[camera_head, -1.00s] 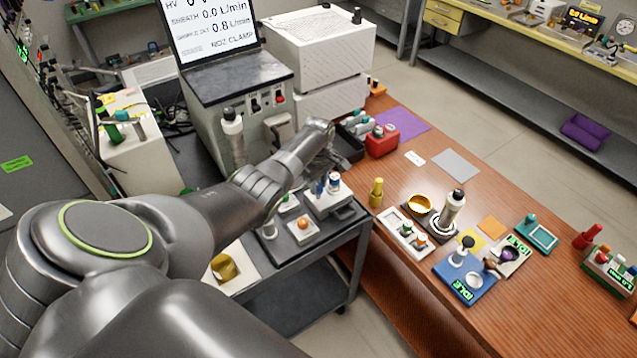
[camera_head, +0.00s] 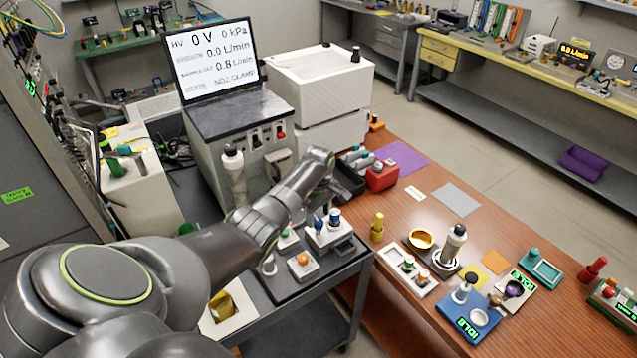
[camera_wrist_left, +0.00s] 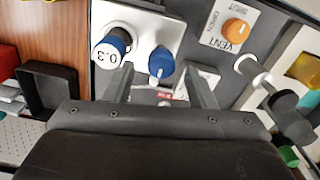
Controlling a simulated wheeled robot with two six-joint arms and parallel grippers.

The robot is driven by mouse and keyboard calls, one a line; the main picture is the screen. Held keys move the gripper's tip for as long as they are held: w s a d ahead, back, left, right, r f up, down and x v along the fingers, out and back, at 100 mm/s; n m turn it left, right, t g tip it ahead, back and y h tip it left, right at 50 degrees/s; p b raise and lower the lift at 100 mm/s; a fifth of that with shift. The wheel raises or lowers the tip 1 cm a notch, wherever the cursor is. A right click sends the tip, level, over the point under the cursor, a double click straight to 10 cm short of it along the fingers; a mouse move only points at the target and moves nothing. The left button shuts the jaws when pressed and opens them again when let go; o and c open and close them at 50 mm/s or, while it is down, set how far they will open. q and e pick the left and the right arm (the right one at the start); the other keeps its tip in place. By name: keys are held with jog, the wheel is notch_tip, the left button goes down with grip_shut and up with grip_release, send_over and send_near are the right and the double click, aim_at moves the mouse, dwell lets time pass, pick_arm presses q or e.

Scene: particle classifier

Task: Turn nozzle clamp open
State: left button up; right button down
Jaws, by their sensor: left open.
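My left gripper (camera_head: 322,192) hangs over the grey cart's panel and is open. In the left wrist view its two fingers (camera_wrist_left: 159,74) stand apart, with a blue knob with a white pointer (camera_wrist_left: 161,64) between or just beyond their tips; I cannot tell whether they touch it. A blue-rimmed dial reading 0.3 (camera_wrist_left: 112,48) is left of that knob. An orange VENT knob (camera_wrist_left: 236,31) is to the right, also visible in the head view (camera_head: 303,259). A small red label (camera_wrist_left: 173,96) shows between the fingers; no nozzle clamp label is readable on the panel. My right gripper is out of view.
A dark-tipped white handle (camera_wrist_left: 262,78) stands right of the fingers. A black bin (camera_wrist_left: 50,88) is to the left. The wooden table (camera_head: 400,300) holds several small devices.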

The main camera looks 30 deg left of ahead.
aim_at(318, 221)
pick_arm(q)
notch_tip(318, 221, up, 16)
jog(key=b, duration=0.2)
jog(key=shift+f, duration=0.2)
jog(key=shift+s+f, duration=0.1)
jog(key=shift+f, duration=0.05)
